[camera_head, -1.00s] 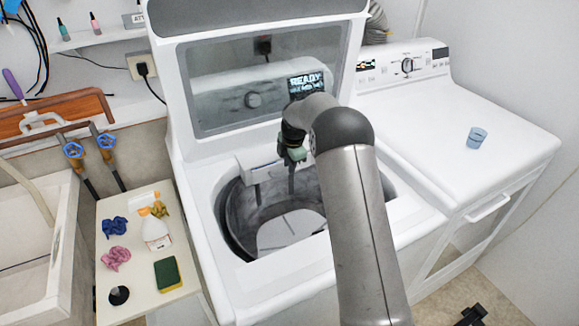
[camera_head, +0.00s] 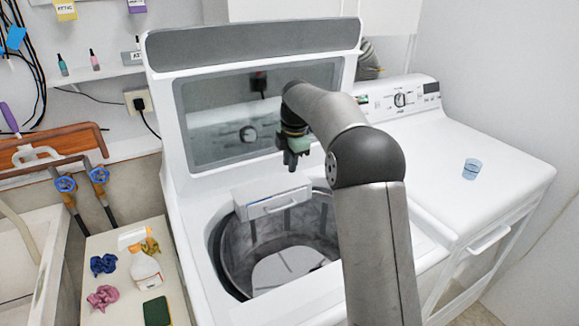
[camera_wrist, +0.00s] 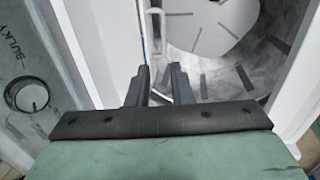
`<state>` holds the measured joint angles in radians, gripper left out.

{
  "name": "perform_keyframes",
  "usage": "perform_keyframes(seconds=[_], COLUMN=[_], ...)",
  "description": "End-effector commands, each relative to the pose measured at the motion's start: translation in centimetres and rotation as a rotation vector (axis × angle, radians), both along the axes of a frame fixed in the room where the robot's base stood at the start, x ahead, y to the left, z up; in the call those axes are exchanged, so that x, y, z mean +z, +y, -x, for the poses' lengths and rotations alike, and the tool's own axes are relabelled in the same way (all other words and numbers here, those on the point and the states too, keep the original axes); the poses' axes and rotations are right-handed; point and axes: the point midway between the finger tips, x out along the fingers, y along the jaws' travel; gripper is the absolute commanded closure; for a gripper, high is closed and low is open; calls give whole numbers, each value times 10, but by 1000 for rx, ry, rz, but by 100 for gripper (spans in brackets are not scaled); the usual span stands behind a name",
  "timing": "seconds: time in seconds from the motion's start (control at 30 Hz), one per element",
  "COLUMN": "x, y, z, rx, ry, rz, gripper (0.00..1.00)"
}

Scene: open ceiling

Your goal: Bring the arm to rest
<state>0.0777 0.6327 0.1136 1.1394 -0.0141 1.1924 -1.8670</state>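My gripper (camera_head: 291,166) hangs above the open tub of the top-loading washer, in front of the raised lid. In the wrist view, its two dark fingers (camera_wrist: 160,70) stand apart with nothing between them. The washer's metal drum (camera_head: 285,250) lies below the gripper, which is clear of it. My arm reaches up from the bottom of the head view and bends left at the elbow, hiding part of the washer's right side.
The washer lid (camera_head: 255,95) stands open behind the gripper. A dryer (camera_head: 475,170) with a blue cup (camera_head: 472,169) on top stands at right. A small table (camera_head: 110,246) at left holds a spray bottle (camera_head: 145,270), cloths and a sponge (camera_head: 157,311). A sink (camera_head: 30,255) is further left.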

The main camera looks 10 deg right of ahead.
Motion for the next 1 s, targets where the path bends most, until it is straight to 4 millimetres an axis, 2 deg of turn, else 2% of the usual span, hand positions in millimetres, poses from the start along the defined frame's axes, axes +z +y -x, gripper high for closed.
perform_keyframes(seconds=[0.23,0.37,0.47,0.63,0.8,0.9,1.0], x=[1,12,21,19,-9,-29,-46], y=[0,3,7,7,4,2,1], z=[1,32,83,200,320,373,409], rx=[-6,-147,-374,-876,-1367,-1588,-1740], ry=[0,19,44,85,117,132,142], rz=[0,-14,-36,-83,-132,-153,-165], gripper=[80,80,80,80,80,80,80])
